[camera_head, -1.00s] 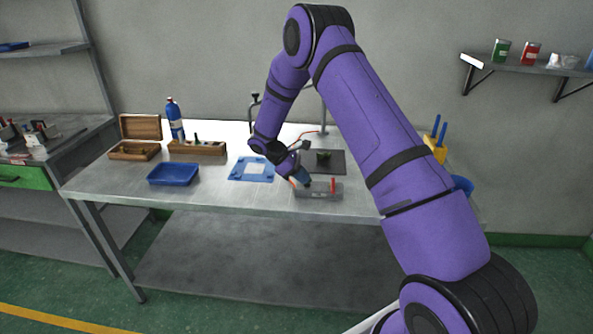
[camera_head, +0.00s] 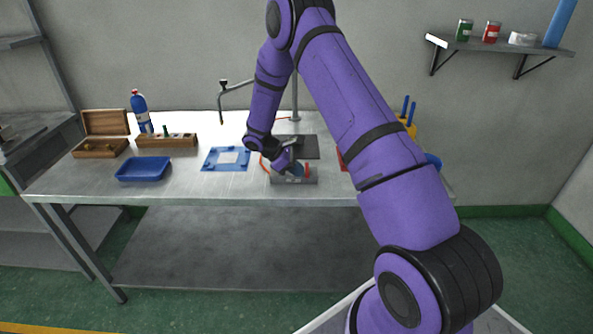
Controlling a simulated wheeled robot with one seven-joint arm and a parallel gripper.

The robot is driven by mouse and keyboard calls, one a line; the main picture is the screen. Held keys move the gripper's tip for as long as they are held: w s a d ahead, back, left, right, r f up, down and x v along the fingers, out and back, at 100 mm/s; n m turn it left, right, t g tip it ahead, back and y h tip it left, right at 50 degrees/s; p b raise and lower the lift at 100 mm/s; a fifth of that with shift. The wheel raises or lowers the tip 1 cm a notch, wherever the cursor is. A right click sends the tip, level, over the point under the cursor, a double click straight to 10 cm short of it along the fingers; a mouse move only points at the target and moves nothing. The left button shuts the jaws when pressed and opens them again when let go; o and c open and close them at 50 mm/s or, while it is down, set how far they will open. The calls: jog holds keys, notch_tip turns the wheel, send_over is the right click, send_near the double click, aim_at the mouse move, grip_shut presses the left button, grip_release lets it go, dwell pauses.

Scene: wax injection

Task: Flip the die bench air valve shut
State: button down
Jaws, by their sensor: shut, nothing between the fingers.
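A low grey block (camera_head: 293,181) with an upright red lever (camera_head: 307,169) on its right part sits at the front of the steel bench. I take it to be the air valve, but it is small in this view. A curved red piece (camera_head: 263,163) shows at the block's left end, partly behind my wrist. My gripper (camera_head: 292,169) is shut and empty, pointing down at the block, just left of the upright lever. Its fingertips are small, so I cannot tell whether they touch anything.
A dark plate (camera_head: 309,148) lies behind the block. A blue frame (camera_head: 211,164) and blue tray (camera_head: 144,169) lie to the left, with wooden boxes (camera_head: 102,149) and a blue bottle (camera_head: 140,111) behind. A bent metal arm (camera_head: 236,86) stands at the back. My arm hides the bench's right part.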

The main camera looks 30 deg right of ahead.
jog(key=shift+s+d+n+t+h, duration=0.15)
jog(key=shift+s+n+t+h, duration=0.2)
jog(key=shift+n+t, duration=0.25)
jog(key=n+t, duration=0.1)
jog(key=s+d+n+t, duration=0.1)
jog(key=n, duration=0.1)
jog(key=shift+s+n+h, duration=0.25)
jog(key=shift+n+h, duration=0.05)
jog(key=shift+h, duration=0.05)
jog(key=n+t, duration=0.1)
jog(key=d+n+t, duration=0.1)
jog(key=n, duration=0.1)
jog(key=s+n+t, duration=0.1)
jog(key=shift+d+t, duration=0.3)
jog(key=shift+d, duration=0.1)
jog(key=shift+s+d, duration=0.2)
jog(key=shift+d, duration=1.3)
jog(key=shift+w+a, duration=0.1)
jog(key=shift+w+a, duration=0.25)
jog(key=shift+w, duration=0.4)
jog(key=shift+a, duration=0.1)
